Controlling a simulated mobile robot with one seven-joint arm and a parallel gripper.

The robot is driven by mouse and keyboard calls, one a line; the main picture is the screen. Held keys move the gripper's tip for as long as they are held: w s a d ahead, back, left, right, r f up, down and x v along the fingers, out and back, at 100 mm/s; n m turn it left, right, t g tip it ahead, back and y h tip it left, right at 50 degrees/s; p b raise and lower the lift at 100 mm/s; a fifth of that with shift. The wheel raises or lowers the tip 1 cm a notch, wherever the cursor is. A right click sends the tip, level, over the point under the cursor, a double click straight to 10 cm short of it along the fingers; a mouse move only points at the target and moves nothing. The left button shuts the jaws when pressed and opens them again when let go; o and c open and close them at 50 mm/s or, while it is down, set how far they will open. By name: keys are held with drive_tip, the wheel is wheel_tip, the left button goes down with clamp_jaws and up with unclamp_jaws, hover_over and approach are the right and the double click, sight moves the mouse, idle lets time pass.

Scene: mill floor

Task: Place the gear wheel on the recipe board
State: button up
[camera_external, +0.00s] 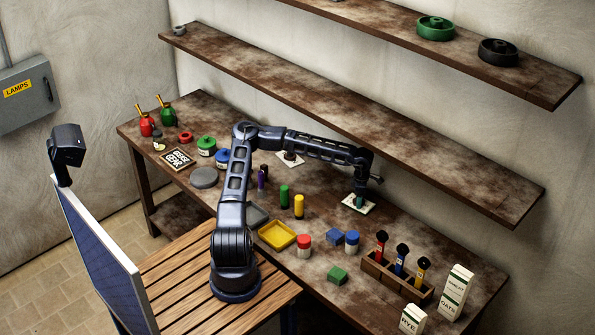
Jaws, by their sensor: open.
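I cannot surely tell which item is the gear wheel. A flat grey disc (204,178) lies just right of the board, but no teeth can be made out. My gripper (359,199) is open and points down at a pale card (357,208) right of the bench's middle. Something small and green is on or over that card at my fingertips; contact cannot be told. Another pale card with a dark round item (291,158) lies partly behind my arm.
Red and green oil cans, green and blue tins, a yellow tray (277,235), colored cylinders and blocks, a wooden rack (397,275) and two cartons crowd the bench (325,265). A wall shelf (350,125) runs behind my arm. Green and black wheels (435,28) sit on the upper shelf.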

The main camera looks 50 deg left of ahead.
drive_tip(key=shift+r, duration=3.9)
drive_tip(key=shift+d, duration=0.1)
